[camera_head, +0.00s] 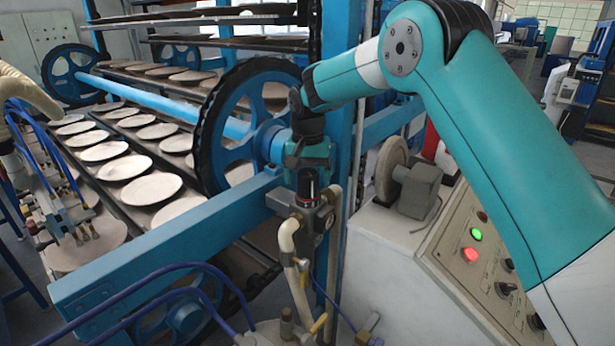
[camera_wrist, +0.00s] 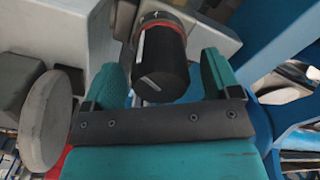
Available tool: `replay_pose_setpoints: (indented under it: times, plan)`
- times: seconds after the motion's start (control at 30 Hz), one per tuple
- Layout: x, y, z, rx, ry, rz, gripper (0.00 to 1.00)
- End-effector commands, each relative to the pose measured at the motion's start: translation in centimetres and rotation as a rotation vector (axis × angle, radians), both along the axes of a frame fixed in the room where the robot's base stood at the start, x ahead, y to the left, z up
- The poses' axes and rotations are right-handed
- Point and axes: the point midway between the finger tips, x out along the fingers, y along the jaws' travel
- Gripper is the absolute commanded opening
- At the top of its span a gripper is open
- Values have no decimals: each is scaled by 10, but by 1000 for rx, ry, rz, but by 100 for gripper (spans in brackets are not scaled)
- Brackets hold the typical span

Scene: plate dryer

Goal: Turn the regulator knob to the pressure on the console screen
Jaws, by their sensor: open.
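The regulator knob (camera_wrist: 160,62) is a black cylinder with a white line on its side and a red ring at its far end. In the wrist view it sits between the two teal fingers of my gripper (camera_wrist: 158,72), which are open, one on each side. A gap shows beside the knob on both sides. In the head view my gripper (camera_head: 308,160) points down over the dark knob (camera_head: 307,183), above the regulator body and pipes. No readable pressure value shows in either view.
A blue frame beam (camera_head: 150,260) and a toothed wheel (camera_head: 235,125) stand close left of my gripper. The console (camera_head: 480,265) with lit green and red buttons is at the right. A grey motor with a disc (camera_head: 390,170) is just right of the regulator. Pipes (camera_head: 292,260) run below.

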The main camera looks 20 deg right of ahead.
Motion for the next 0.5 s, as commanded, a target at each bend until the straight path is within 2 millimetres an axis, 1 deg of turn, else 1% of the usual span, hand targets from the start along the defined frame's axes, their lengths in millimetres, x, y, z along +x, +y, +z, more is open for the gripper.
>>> replay_pose_setpoints:
  times: [0.1, 0.2, 0.47, 0.5]
  plan:
    - [0, 0, -10, 0, 1, 0, 82]
    - [0, 0, -14, 0, 0, 0, 82]
    - [0, 0, -16, 0, 0, 0, 82]
    - [0, 0, -16, 0, 0, 0, 73]
